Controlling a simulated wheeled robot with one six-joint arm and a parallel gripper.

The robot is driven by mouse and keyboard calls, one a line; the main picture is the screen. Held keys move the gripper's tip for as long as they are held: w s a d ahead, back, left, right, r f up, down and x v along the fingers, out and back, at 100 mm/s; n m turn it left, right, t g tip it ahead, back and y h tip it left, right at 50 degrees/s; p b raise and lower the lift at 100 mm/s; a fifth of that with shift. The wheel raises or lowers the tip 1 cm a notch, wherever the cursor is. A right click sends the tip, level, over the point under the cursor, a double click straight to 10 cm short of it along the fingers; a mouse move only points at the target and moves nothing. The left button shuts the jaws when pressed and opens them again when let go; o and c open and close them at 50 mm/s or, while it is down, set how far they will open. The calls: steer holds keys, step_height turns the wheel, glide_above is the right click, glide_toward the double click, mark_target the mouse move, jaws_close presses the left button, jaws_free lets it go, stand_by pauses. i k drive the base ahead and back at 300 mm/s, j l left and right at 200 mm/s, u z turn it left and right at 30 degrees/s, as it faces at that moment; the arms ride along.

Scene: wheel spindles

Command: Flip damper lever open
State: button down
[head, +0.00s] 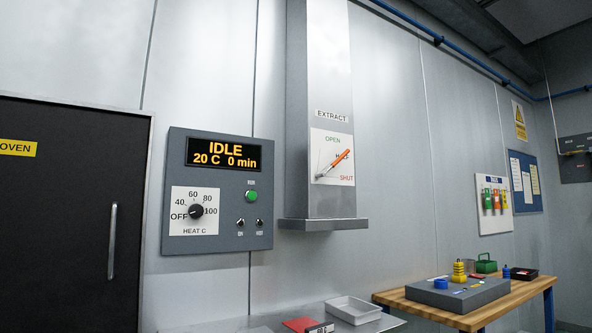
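The damper lever (335,163) is a thin orange handle on a white dial plate (325,143), fixed to a tall grey metal duct under an EXTRACT label. The plate reads OPEN at the top and SHUT at the lower right. The lever slants up and to the right from its pivot at the plate's lower left. It points between the two words and partly covers a smaller label there. My gripper is not in the head view.
A grey oven control panel (218,190) reading IDLE hangs left of the duct, beside a black oven door (60,215). The duct's flared hood (322,224) juts out below the dial. A white tray (353,310) and a wooden bench (470,318) stand lower right.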

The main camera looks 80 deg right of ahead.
mark_target(322, 175)
steer(key=k+l+z, duration=0.1)
steer(key=z, duration=2.65)
steer(key=k+l, duration=0.05)
steer(key=l, duration=0.05)
